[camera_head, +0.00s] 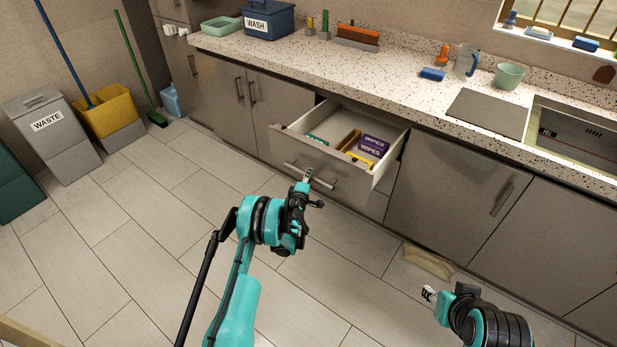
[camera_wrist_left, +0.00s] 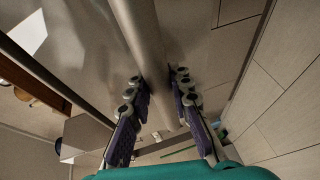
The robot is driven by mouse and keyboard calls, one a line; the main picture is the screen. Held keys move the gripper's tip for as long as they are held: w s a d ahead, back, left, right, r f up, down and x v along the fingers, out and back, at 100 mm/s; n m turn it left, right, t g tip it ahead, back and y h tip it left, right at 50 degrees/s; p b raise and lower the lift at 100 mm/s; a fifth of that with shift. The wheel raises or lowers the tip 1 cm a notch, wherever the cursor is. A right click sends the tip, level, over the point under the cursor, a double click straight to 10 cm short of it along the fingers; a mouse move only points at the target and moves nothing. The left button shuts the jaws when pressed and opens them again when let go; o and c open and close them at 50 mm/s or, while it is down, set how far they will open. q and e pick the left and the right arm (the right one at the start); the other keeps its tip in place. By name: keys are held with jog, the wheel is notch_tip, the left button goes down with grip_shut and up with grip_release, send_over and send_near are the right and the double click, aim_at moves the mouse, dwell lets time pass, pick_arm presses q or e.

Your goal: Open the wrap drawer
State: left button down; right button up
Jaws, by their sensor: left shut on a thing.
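The wrap drawer (camera_head: 288,146) is pulled out from the cabinet under the counter, and its inside shows in the head view. It holds purple boxes marked WIPES (camera_head: 371,148), a yellow box (camera_head: 359,160), a brown item and a green item. Its metal bar handle (camera_head: 325,183) is on the front face. My left gripper (camera_head: 308,176) is shut on the handle. In the left wrist view the bar (camera_wrist_left: 150,45) runs between the two finger pads (camera_wrist_left: 160,105). My right gripper (camera_head: 429,294) is empty-looking above the floor at lower right, away from the drawer; its jaw opening is unclear.
Shut cabinet doors (camera_head: 450,195) flank the drawer. A tan sack-like item (camera_head: 428,262) lies on the floor by the right cabinet. The speckled counter (camera_head: 390,80) is above. A waste bin (camera_head: 58,140) and yellow bucket (camera_head: 108,112) stand far left. The tiled floor before the drawer is clear.

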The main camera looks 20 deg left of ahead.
pick_arm(q)
jog(key=c, duration=1.3)
grip_release()
jog(key=shift+c, duration=0.2)
jog(key=s+r, duration=0.1)
jog(key=s, duration=0.6)
jog(key=shift+s+d+r, duration=0.15)
